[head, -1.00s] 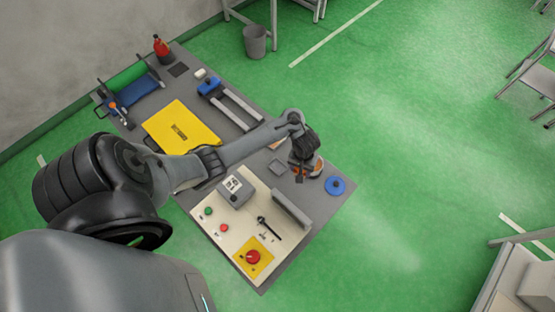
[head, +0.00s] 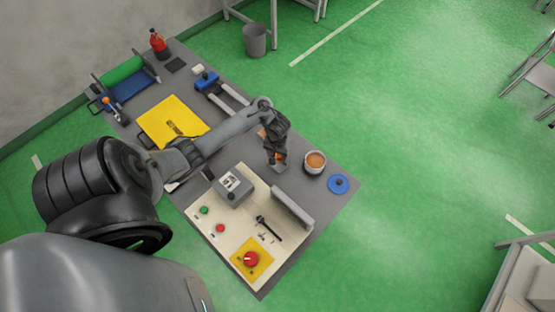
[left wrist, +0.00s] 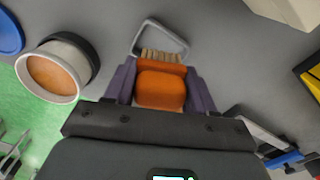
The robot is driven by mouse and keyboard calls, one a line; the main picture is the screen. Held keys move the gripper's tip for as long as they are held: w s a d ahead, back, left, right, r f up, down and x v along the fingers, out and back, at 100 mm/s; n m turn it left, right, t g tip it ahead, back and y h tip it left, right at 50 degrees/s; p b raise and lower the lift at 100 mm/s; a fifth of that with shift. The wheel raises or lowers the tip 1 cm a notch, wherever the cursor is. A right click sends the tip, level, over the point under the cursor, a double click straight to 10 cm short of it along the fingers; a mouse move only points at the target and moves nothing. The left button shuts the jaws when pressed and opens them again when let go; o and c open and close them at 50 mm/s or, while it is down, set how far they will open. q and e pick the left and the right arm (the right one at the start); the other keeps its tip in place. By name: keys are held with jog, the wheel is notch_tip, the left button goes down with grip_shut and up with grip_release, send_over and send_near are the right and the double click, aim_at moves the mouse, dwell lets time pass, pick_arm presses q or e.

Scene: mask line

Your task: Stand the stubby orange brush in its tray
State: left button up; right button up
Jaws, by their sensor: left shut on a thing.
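The stubby orange brush (left wrist: 161,90) is between the two fingers of my left gripper (left wrist: 160,94) in the left wrist view, with its pale bristles pointing away from the palm. In the head view, the left gripper (head: 277,156) hangs over the grey bench just left of the paint pot, and a bit of the orange brush (head: 280,158) shows there. The tray is a small grey rounded frame (left wrist: 146,31) just beyond the bristles. The brush hides part of it, and I cannot tell whether they touch. My right gripper is not in view.
An open pot of orange-brown liquid (head: 315,159) stands close to the gripper, with a blue disc (head: 338,183) beyond it. A cream control panel (head: 222,238) with a raised grey bar (head: 292,207) lies nearby. A yellow screen (head: 165,118) lies farther back.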

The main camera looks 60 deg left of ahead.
aim_at(278, 160)
pick_arm(q)
notch_tip(278, 160, down, 4)
jog(key=shift+r+b, duration=0.25)
jog(key=shift+b, duration=0.55)
jog(key=shift+f, duration=0.1)
jog(key=shift+f, duration=0.1)
jog(key=shift+f, duration=0.25)
jog(key=o, duration=1.1)
